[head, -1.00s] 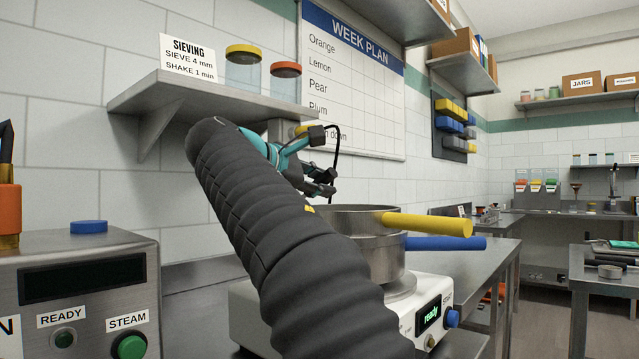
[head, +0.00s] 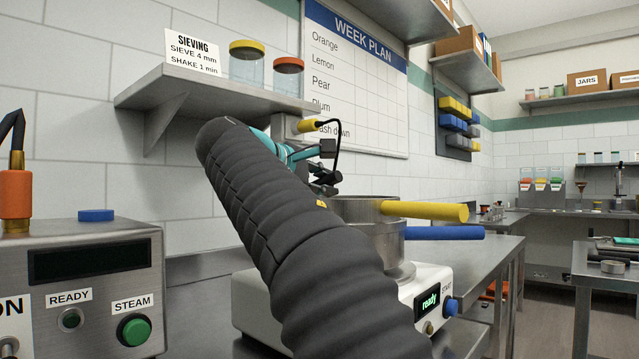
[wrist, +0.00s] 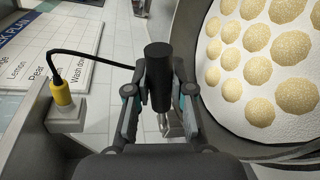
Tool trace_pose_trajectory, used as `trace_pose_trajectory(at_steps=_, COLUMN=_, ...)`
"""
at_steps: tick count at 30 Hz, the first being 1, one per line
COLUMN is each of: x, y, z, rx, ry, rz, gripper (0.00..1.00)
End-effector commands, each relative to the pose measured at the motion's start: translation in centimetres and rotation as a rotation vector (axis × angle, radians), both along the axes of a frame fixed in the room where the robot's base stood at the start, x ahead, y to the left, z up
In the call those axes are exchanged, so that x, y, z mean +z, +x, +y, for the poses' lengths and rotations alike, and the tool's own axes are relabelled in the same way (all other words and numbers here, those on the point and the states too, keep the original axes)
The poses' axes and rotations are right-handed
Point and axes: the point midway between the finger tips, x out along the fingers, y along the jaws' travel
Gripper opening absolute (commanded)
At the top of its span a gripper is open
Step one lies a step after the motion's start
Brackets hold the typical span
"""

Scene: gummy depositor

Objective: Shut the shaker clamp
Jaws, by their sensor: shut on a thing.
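The shaker (head: 250,300) is a white base with a green "ready" display. On it stand stacked round metal sieves (head: 365,211), one with a yellow handle and one with a blue handle. My gripper (wrist: 158,98) is beside the sieve rim, its two fingers on either side of an upright black handle (wrist: 158,75). It is shut on this handle, apparently that of the shaker clamp. A grey metal piece (wrist: 172,127) shows below the handle. The black handle also shows in the head view (head: 328,147).
A wall shelf (head: 215,93) with two jars and a sieving card is close above my arm. A yellow plug (wrist: 62,93) has a black cable running behind the handle. The top sieve holds several round pale sweets (wrist: 270,55). A steam control box (head: 95,255) stands left.

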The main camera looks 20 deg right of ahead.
Motion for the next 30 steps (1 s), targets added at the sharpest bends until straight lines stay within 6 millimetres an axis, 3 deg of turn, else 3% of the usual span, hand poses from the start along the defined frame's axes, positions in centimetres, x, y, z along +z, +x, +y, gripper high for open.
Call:
trace_pose_trajectory(at_steps=4, x=0.0, y=0.0, z=0.0, rx=-0.001, ry=-0.001, rz=0.002, gripper=0.0)
trace_pose_trajectory(at_steps=5, x=0.0, y=0.0, z=0.0, rx=-0.001, ry=-0.001, rz=0.002, gripper=0.27)
trace_pose_trajectory(at_steps=7, x=0.0, y=0.0, z=0.0, rx=-0.001, ry=-0.001, rz=0.002, gripper=0.44)
trace_pose_trajectory(at_steps=8, x=0.0, y=0.0, z=0.0, rx=-0.001, ry=-0.001, rz=0.002, gripper=0.49)
trace_pose_trajectory(at_steps=20, x=0.2, y=-0.3, z=0.7, rx=0.002, ry=-0.001, rz=0.002, gripper=0.49)
trace_pose_trajectory(at_steps=30, x=1.4, y=-3.4, z=5.7, rx=0.006, ry=-0.001, rz=0.001, gripper=0.49)
